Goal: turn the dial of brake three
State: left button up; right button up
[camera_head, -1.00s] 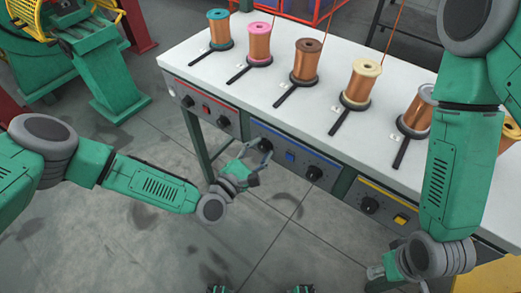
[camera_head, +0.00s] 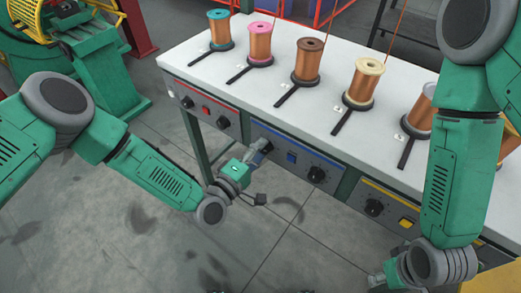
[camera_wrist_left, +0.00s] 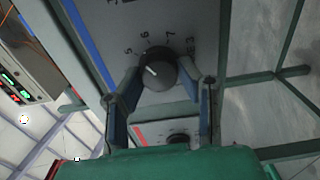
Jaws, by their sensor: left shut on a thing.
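A black dial (camera_wrist_left: 158,70) with a pale pointer line sits on a grey panel in the left wrist view, with the numbers 5, 6 and 7 around it. It is the left dial of the blue-striped panel (camera_head: 300,160) on the table's front. My left gripper (camera_wrist_left: 160,77) is shut on the dial, one finger on each side. In the head view my left gripper (camera_head: 261,146) largely hides this dial. My right gripper (camera_head: 378,280) is low at the lower right, partly cut off by my own arm, and its fingers are not clear.
The same panel has a blue button (camera_head: 291,157) and another black dial (camera_head: 317,174). A red-striped panel (camera_head: 212,112) is to its left, a yellow-striped panel (camera_head: 388,207) to its right. Several copper-wire spools stand on the white table (camera_head: 310,115). The floor in front is clear.

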pick_arm(q)
jog(key=m, duration=0.5)
jog(key=shift+s+d+f+m, duration=0.1)
jog(key=shift+s+f+m, duration=0.05)
jog(key=shift+s+m, duration=0.15)
jog(key=m+p, duration=0.1)
jog(key=m, duration=0.5)
jog(key=shift+f, duration=0.1)
jog(key=shift+m, duration=0.3)
jog(key=o, duration=1.1)
jog(key=shift+o, duration=0.2)
jog(key=shift+w, duration=0.15)
jog(key=v, duration=1.2)
jog(key=shift+p, duration=0.3)
